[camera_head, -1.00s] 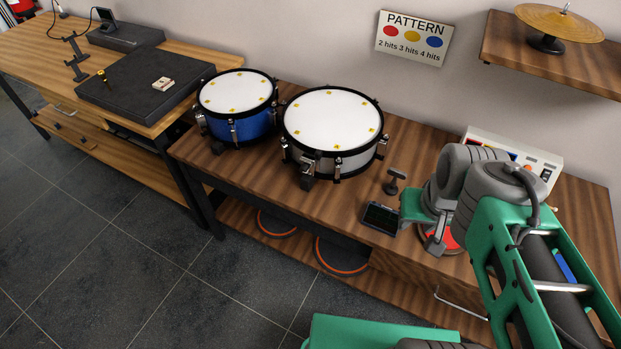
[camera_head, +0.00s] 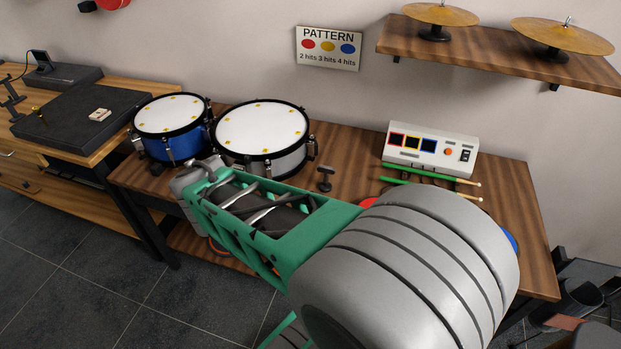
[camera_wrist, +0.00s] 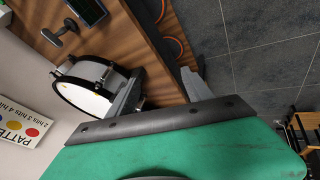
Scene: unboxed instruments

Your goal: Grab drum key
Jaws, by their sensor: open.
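A small dark T-shaped piece, which looks like the drum key (camera_head: 325,178), stands upright on the wooden table to the right of the white drum. It also shows at the upper left of the wrist view (camera_wrist: 60,32). My gripper (camera_wrist: 160,92) is open, its two fingers apart with nothing between them. The key lies outside the fingers, well off to one side. In the head view my arm reaches left across the table front, and the gripper cannot be made out behind its links.
A blue drum (camera_head: 172,116) and a white drum (camera_head: 262,132) stand left of the key. A control box (camera_head: 432,148) and green sticks (camera_head: 430,175) lie right of it. A shelf with cymbals (camera_head: 495,45) hangs above. A second table (camera_head: 75,160) is at left.

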